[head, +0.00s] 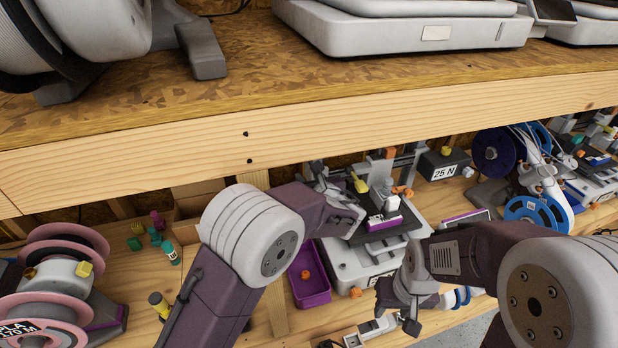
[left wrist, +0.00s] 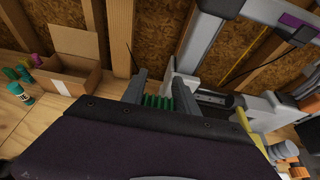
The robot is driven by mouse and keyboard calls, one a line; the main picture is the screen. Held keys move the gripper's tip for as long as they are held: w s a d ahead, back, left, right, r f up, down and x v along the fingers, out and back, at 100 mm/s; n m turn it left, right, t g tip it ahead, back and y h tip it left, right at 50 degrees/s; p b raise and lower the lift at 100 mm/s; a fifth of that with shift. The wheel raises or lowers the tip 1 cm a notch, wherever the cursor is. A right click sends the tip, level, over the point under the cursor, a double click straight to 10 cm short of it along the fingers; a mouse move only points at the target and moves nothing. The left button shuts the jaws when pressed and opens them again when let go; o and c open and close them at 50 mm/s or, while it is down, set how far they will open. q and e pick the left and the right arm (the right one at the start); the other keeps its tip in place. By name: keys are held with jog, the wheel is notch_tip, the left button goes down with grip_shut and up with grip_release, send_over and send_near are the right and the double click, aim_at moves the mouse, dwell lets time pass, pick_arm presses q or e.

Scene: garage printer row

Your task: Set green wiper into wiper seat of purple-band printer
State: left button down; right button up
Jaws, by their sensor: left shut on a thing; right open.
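My left gripper (head: 326,180) is over the back left of the purple-band printer (head: 348,262). It is shut on the green wiper (left wrist: 158,102), which shows between the two grey fingers of the left gripper (left wrist: 161,92) in the left wrist view. In the head view I cannot make the wiper out. The printer's white base, dark bed and purple print show in the head view; a white part of it with a rail (left wrist: 212,99) is just right of the fingers in the left wrist view. I cannot make out the wiper seat. My right gripper (head: 398,308) is open and empty in front of the printer.
A purple bin (head: 312,291) with an orange piece stands left of the printer. A cardboard box (left wrist: 68,78) and small green pieces and bottles are further left. A box marked 25 N (head: 445,166) and blue spools (head: 535,212) are right. A thick wooden shelf (head: 300,125) overhangs the bench.

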pick_arm(q)
jog(key=shift+f, duration=0.7)
pick_arm(e)
jog(key=shift+f, duration=0.65)
pick_arm(q)
jog(key=shift+b, duration=0.6)
pick_arm(e)
jog(key=shift+f, duration=0.3)
pick_arm(q)
jog(key=shift+f+b, duration=1.55)
pick_arm(e)
jog(key=shift+f, duration=1.55)
pick_arm(q)
jog(key=c, duration=0.9)
grip_release()
jog(key=shift+o, duration=0.2)
